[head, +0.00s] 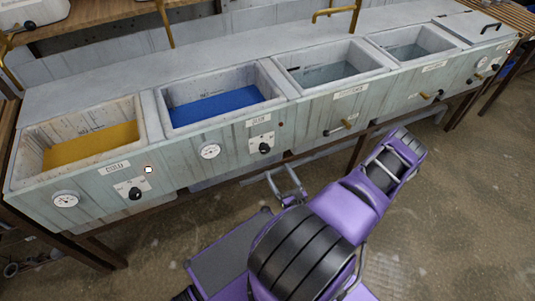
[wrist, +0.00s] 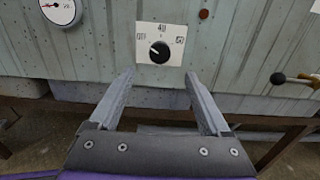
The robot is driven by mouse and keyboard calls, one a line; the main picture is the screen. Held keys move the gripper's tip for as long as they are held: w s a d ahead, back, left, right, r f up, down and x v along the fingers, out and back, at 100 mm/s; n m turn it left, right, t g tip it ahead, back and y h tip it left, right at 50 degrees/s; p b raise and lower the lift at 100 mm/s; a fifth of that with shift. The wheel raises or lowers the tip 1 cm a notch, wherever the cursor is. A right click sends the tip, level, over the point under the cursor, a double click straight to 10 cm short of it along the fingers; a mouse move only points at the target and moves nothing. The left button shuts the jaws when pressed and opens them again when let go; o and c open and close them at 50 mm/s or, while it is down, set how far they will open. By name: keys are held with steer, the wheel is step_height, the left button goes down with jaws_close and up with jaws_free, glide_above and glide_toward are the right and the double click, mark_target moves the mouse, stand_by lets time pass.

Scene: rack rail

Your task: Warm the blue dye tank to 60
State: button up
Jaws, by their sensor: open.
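The blue dye tank (head: 262,76) is the second basin from the left, with blue liquid in it. On its front is a black knob (head: 265,148) on a white plate, also in the wrist view (wrist: 159,52). The plate has a mark like 40 at top and small marks left and right. The knob's pointer seems to aim left or upper left. A round gauge (head: 210,151) is left of the knob; its needle reading is too small to tell. My gripper (head: 281,172) is open and empty, below and in front of the knob. In the wrist view my gripper (wrist: 159,76) has its fingers spread beneath the plate.
The yellow tank (head: 135,103) at left has its own knob (head: 135,193), gauge (head: 66,200) and a lit white lamp (head: 148,170). A dark red lamp (head: 281,124) is above right of the blue tank's knob. A lever valve (head: 341,127) juts out farther right. Floor in front is clear.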

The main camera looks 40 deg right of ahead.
mark_target(266, 151)
steer(key=x, duration=0.9)
steer(key=shift+w, duration=0.4)
steer(key=shift+c, duration=0.3)
jaws_close()
